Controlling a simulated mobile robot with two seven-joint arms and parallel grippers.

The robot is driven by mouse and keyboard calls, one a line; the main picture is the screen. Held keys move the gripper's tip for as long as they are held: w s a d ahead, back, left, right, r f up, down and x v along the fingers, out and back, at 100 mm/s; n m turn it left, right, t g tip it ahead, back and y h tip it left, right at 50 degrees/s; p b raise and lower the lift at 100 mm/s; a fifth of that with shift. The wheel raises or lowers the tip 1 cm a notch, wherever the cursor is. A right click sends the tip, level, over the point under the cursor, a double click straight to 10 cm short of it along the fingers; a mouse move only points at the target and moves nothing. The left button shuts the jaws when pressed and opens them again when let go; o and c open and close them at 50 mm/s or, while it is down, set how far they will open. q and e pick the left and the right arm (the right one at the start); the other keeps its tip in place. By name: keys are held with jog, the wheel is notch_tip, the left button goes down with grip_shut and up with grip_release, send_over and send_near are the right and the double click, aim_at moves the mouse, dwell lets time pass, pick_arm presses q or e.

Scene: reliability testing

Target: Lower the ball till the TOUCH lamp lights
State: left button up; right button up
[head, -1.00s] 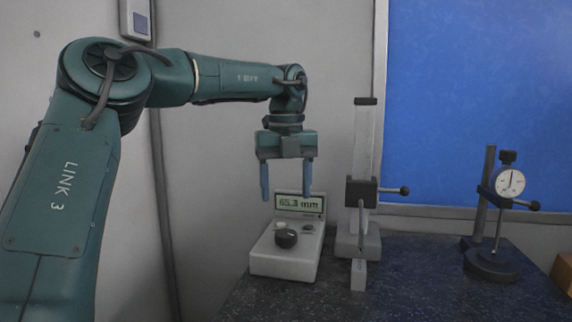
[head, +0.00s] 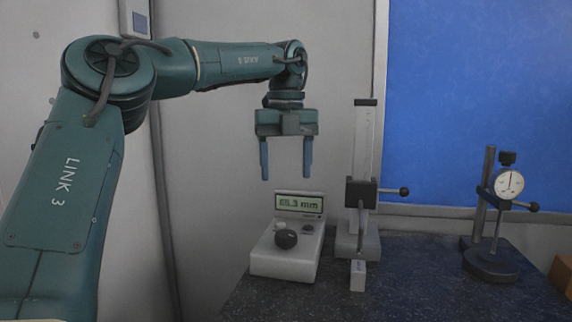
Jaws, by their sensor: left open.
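A white readout box (head: 283,263) stands on the dark speckled table, with a black knob (head: 286,239) and a display (head: 299,204) that reads in mm; its first digits are blurred. A height gauge (head: 366,145) stands to its right, with a black slider (head: 362,193), a side handle ending in a black knob, and a small pale block (head: 357,275) in front of its base. I cannot make out a ball or a lit lamp. My left gripper (head: 286,176) is open and empty, pointing down above the readout box. My right gripper is not in view.
A dial indicator (head: 508,184) on a black stand (head: 490,262) is at the right. An orange-brown box (head: 563,275) is cut off at the right edge. A blue panel (head: 480,100) covers the back wall. Bare table (head: 420,275) lies between gauge and stand.

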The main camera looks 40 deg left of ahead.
aim_at(286, 233)
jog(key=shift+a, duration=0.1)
pick_arm(q)
notch_tip(286, 233, down, 13)
jog(key=m+p, duration=0.5)
jog(key=m, duration=2.6)
jog(key=shift+a+r, duration=0.1)
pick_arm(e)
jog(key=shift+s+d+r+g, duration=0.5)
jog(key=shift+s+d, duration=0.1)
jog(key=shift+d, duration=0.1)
